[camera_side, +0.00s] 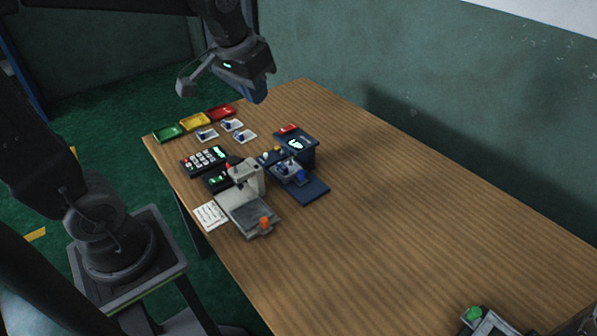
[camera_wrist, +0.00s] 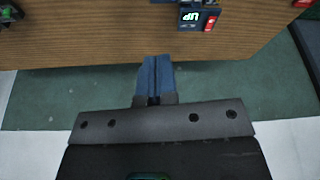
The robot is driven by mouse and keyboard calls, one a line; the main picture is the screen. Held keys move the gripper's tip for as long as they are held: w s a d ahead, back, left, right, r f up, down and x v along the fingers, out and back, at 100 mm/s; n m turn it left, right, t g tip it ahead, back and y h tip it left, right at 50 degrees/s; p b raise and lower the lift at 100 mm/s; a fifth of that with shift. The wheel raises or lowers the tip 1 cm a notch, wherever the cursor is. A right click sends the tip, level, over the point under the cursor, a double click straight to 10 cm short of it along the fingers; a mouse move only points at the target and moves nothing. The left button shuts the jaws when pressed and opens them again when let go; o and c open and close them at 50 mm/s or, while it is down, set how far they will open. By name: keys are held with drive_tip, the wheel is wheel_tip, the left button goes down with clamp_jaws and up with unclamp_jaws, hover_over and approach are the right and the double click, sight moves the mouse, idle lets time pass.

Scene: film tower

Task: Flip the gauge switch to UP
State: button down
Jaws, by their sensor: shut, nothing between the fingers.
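The dark blue gauge unit (camera_side: 310,157) stands at the back middle of the table, with a lit display (camera_side: 296,143) and a red part (camera_side: 289,128) on top. In the wrist view the display (camera_wrist: 190,17) shows at the top edge, its characters upside down and perhaps reading UP; the red part (camera_wrist: 211,23) sits beside it. I cannot make out the switch lever or its position. My gripper (camera_side: 259,97) is shut and empty, raised above and behind the unit, touching nothing. Its blue fingertips (camera_wrist: 154,60) lie together in the wrist view.
Green (camera_side: 167,133), yellow (camera_side: 195,121) and red (camera_side: 221,112) trays line the far left edge, near small white dishes (camera_side: 244,136). A keypad (camera_side: 205,159) and a beige stand (camera_side: 247,180) are left of the unit. The table's right half (camera_side: 430,200) is mostly clear.

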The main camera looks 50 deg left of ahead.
drive_tip(key=s+d+f+m+t, duration=0.1)
drive_tip(key=s+d, duration=0.3)
drive_tip(key=s, duration=0.7)
drive_tip(key=shift+s+d+f+m+t+h, duration=0.2)
drive_tip(key=shift+f+m+t+h, duration=0.1)
drive_tip(key=shift+m+t, duration=0.2)
drive_tip(key=shift+r, duration=0.1)
drive_tip(key=w+a+r+n+g, duration=0.1)
drive_tip(key=w+a+r+n, duration=0.2)
drive_tip(key=w, duration=0.6)
drive_tip(key=w+a+r+n+g, duration=0.1)
drive_tip(key=w+a+n+g, duration=0.1)
drive_tip(key=w+a+n, duration=0.35)
drive_tip(key=w+a+f+n+g, duration=0.1)
drive_tip(key=w+a+f+n, duration=0.3)
drive_tip(key=w, duration=0.5)
drive_tip(key=w+a+f+n+g, duration=0.1)
drive_tip(key=w+a+f+n, duration=0.4)
drive_tip(key=w+a+f, duration=0.2)
drive_tip(key=shift+w+a+g, duration=0.3)
drive_tip(key=shift+w+a, duration=0.2)
drive_tip(key=shift+w, duration=0.35)
